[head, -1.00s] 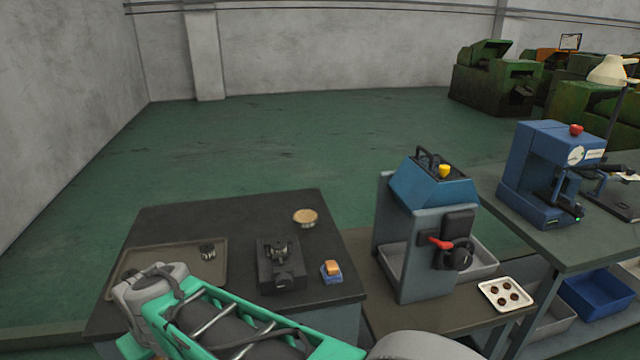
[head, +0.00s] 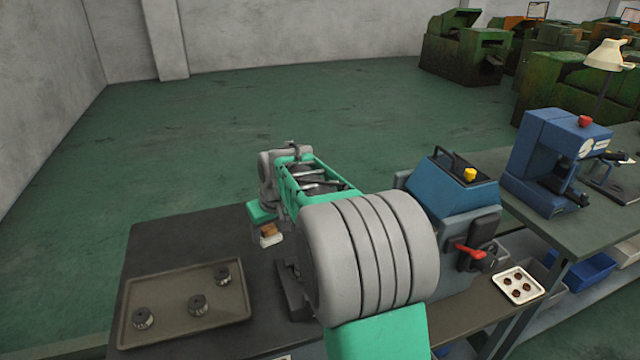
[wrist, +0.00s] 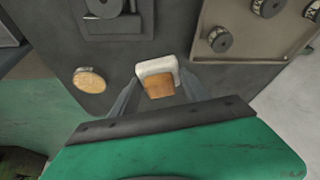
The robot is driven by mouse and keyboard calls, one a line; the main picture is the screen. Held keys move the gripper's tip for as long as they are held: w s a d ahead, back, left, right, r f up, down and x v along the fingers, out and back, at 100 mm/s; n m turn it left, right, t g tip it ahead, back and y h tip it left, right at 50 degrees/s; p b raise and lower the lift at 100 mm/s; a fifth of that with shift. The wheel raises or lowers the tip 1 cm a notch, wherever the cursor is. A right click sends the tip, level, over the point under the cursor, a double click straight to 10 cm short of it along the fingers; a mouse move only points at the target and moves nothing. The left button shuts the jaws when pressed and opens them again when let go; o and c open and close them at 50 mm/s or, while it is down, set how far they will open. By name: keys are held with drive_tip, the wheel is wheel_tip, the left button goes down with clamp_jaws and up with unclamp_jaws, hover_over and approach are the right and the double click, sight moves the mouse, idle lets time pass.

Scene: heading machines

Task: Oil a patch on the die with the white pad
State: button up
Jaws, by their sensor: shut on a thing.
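The white pad (wrist: 153,67) with its orange-brown block (wrist: 159,88) is between the two fingers of my gripper (wrist: 158,80), which is shut on it. In the head view the pad (head: 270,241) hangs below my gripper (head: 267,228), above the dark table. The die is most likely the round dark part (wrist: 104,5) on the black block (wrist: 118,24), cut off by the top edge of the wrist view. The pad is apart from it. In the head view my arm hides most of that black block (head: 291,290).
A brown tray (head: 168,283) with three dark knurled cylinders lies at the table's left. A round tan-topped dish (wrist: 90,80) stands near the table edge. A blue-grey machine (head: 452,205) with a red lever and a white tray (head: 517,286) of small parts are right of my arm.

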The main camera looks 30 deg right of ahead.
drive_tip(key=w+d+f+p, duration=0.1)
drive_tip(key=w+d+p, duration=0.2)
drive_tip(key=d, duration=0.7)
drive_tip(key=w+d+f+p, duration=0.1)
drive_tip(key=w+d+p, duration=0.15)
drive_tip(key=d, duration=0.75)
drive_tip(key=shift+s+f+b+x, duration=0.1)
drive_tip(key=shift+s+b+x, duration=0.1)
drive_tip(key=shift+b+x, duration=0.55)
drive_tip(key=shift+s+f+b+x, duration=0.15)
drive_tip(key=shift+b+x, duration=0.2)
drive_tip(key=shift+x, duration=0.7)
drive_tip(key=shift+s+r+b+x, duration=0.1)
drive_tip(key=shift+s+b+x, duration=0.1)
drive_tip(key=shift+b+x, duration=0.5)
drive_tip(key=shift+a+f+b, duration=0.2)
drive_tip(key=shift+f+b, duration=0.25)
drive_tip(key=shift+f, duration=0.45)
wheel_tip(320, 180, up, 7)
drive_tip(key=p, duration=0.3)
drive_tip(key=shift+r, duration=0.1)
